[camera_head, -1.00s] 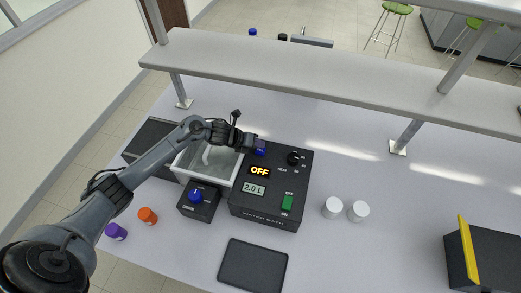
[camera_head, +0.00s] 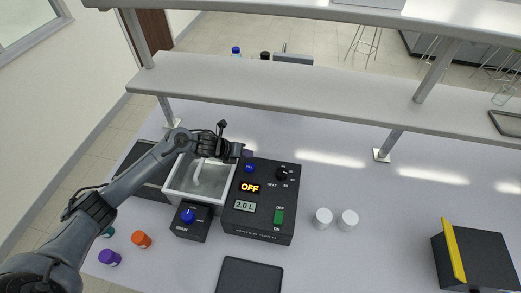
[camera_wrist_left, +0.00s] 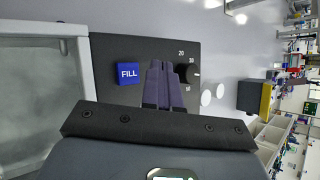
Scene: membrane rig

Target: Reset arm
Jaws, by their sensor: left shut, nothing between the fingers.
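My left gripper (camera_head: 246,151) is shut with nothing in it. It hovers over the far left edge of the black water bath control box (camera_head: 262,226). In the left wrist view its dark fingers (camera_wrist_left: 163,84) lie together beside the blue FILL button (camera_wrist_left: 128,73), apart from it in the picture. The FILL button (camera_head: 249,168) is clear of the fingers in the head view. The box's displays read OFF (camera_head: 250,188) and 2.0 L (camera_head: 244,206). My right arm and gripper are not in view.
A white-rimmed basin (camera_head: 168,196) adjoins the box, with a blue-knob unit (camera_head: 190,228) in front. Orange (camera_head: 141,239) and purple (camera_head: 109,257) caps, two white containers (camera_head: 323,218), a black tray (camera_head: 250,275) and a yellow-edged black box (camera_head: 480,262) stand around. A shelf (camera_head: 300,92) spans behind.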

